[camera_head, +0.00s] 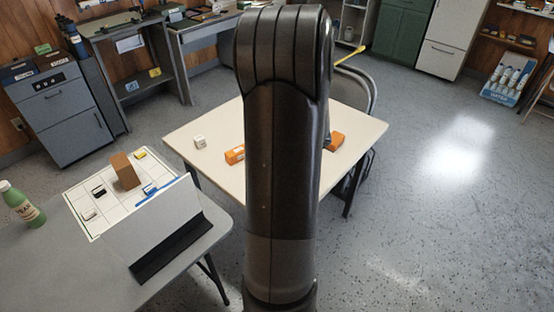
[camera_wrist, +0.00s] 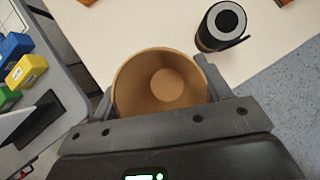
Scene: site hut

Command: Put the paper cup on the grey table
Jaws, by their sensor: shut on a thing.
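My gripper (camera_wrist: 158,92) is shut on the brown paper cup (camera_wrist: 140,78), which sits between the two fingers with its open mouth toward the wrist camera. The cup looks empty inside. The wrist view shows it over or near the cream table; I cannot tell whether its base touches the top. The grey table (camera_head: 50,270) is at the lower left of the head view, left of the cream table. In the head view my arm hides the gripper and the cup.
The cream table (camera_head: 210,165) bears a white block (camera_head: 199,141) and orange boxes (camera_head: 235,154). A dark cylinder (camera_wrist: 222,25) stands near the cup. The grey table holds a white gridded mat (camera_head: 75,180), a brown block (camera_head: 125,171), a grey upright panel (camera_head: 150,220) and a green bottle (camera_head: 22,205). Its front left is clear.

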